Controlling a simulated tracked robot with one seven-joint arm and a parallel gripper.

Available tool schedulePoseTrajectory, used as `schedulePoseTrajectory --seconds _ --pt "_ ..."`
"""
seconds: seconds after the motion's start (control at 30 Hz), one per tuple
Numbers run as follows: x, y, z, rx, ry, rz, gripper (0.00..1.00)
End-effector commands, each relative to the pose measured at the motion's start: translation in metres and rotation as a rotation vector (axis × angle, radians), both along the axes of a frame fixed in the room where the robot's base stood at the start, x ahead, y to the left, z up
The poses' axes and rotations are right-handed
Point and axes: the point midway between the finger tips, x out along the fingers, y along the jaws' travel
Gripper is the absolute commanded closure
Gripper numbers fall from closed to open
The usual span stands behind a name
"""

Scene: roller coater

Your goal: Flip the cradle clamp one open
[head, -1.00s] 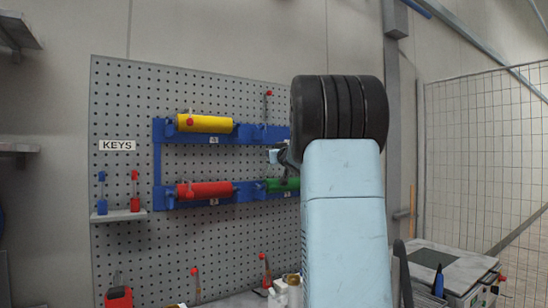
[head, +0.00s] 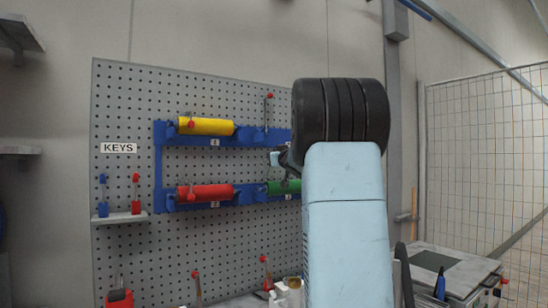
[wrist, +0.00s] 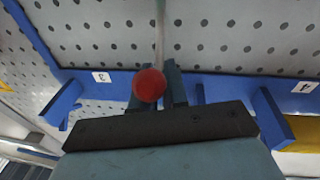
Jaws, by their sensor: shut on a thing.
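Blue cradles hang on the pegboard in two rows, with red-knobbed clamp levers. A yellow roller (head: 207,127) with a red knob in front sits upper left. A red roller (head: 206,192) lies lower left and a green roller (head: 283,187) lower right. One lever (head: 269,97) stands upright at the upper right. My gripper (head: 280,157) is near the right-hand cradles, mostly hidden behind my arm. In the wrist view a red knob (wrist: 149,84) on a thin rod is at my fingers (wrist: 156,88), which are shut on this lever. I cannot tell which cradle's lever it is.
Blue rails with number plates 3 (wrist: 102,77) and 4 (wrist: 305,86) run close to my gripper. A KEYS shelf (head: 119,216) is at left on the pegboard (head: 130,260). A bench (head: 450,270) and mesh fence (head: 480,160) stand at right.

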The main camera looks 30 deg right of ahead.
Motion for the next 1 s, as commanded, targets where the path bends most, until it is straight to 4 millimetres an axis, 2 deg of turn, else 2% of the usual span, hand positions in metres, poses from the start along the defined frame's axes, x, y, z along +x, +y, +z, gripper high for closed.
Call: schedulePoseTrajectory --seconds 0.03,0.17,0.2,0.47,0.73,1.0 --pt "0.003 -0.001 -0.011 0.006 0.017 -0.002 1.0" --pt "0.003 -0.001 -0.011 0.006 0.017 -0.001 1.0" --pt "0.003 -0.001 -0.011 0.006 0.017 -0.001 0.83" --pt "0.003 0.0 -0.007 0.004 0.011 0.001 0.59" --pt "0.001 0.001 -0.007 0.004 0.012 0.001 0.59" --pt "-0.014 0.002 -0.003 0.003 0.01 0.0 0.59"
